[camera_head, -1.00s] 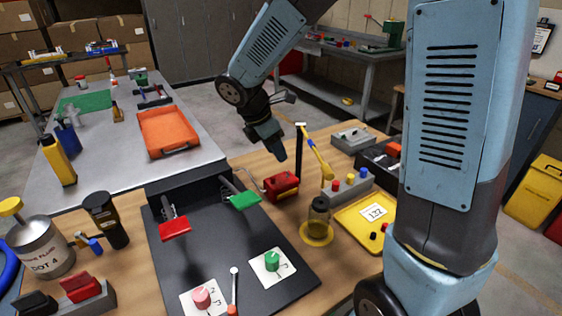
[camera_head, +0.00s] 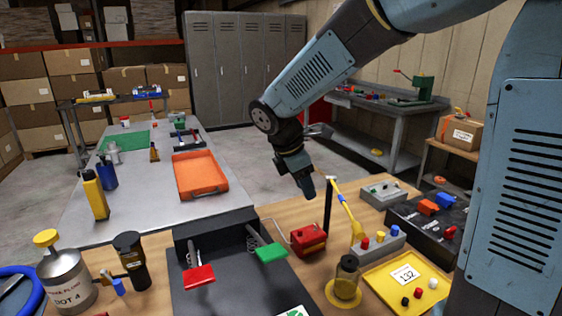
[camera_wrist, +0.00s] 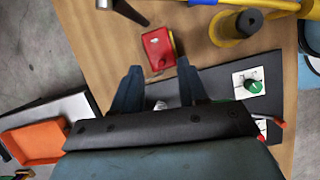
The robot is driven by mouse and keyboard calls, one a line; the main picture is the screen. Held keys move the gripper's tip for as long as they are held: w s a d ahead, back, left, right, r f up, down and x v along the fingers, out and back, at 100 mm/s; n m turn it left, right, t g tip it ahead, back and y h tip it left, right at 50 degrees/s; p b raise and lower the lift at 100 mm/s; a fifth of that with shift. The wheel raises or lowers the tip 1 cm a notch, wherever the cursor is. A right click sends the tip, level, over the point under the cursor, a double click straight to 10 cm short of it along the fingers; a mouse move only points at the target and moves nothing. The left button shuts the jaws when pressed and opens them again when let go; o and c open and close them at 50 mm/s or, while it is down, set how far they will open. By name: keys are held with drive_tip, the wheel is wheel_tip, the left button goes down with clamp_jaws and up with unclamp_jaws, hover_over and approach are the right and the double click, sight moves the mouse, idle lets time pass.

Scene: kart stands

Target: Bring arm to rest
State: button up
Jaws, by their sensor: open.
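My gripper (camera_head: 308,188) hangs in the air above the wooden bench (camera_head: 330,215), pointing down, with my arm reaching in from the upper right. In the wrist view my gripper (camera_wrist: 160,88) has its two dark fingers apart with nothing held between them. The red box also shows past the fingers in the wrist view (camera_wrist: 158,48).
A black board with red (camera_head: 199,276) and green (camera_head: 271,252) paddles lies at front. An orange tray (camera_head: 200,176) lies on the grey table. Open air surrounds my gripper.

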drive_tip(key=s+d+r+m, duration=0.2)
drive_tip(key=d+m, duration=0.1)
drive_tip(key=s+d+r+m+y, duration=0.1)
drive_tip(key=s+d+r+m, duration=0.1)
drive_tip(key=s+d+m, duration=0.1)
drive_tip(key=s+d+r+m+t, duration=0.1)
drive_tip(key=s+d+r+m, duration=0.1)
drive_tip(key=s+d+m, duration=0.1)
drive_tip(key=shift+s+m+y, duration=0.15)
drive_tip(key=shift+m+y, duration=0.25)
drive_tip(key=shift+m, duration=0.2)
drive_tip(key=s+d+r+m+t+y, duration=0.2)
drive_tip(key=s+d+m, duration=0.3)
drive_tip(key=s+m, duration=0.4)
drive_tip(key=shift+s+d+m+t, duration=0.3)
drive_tip(key=shift+s+m+t, duration=0.1)
drive_tip(key=shift+m, duration=0.5)
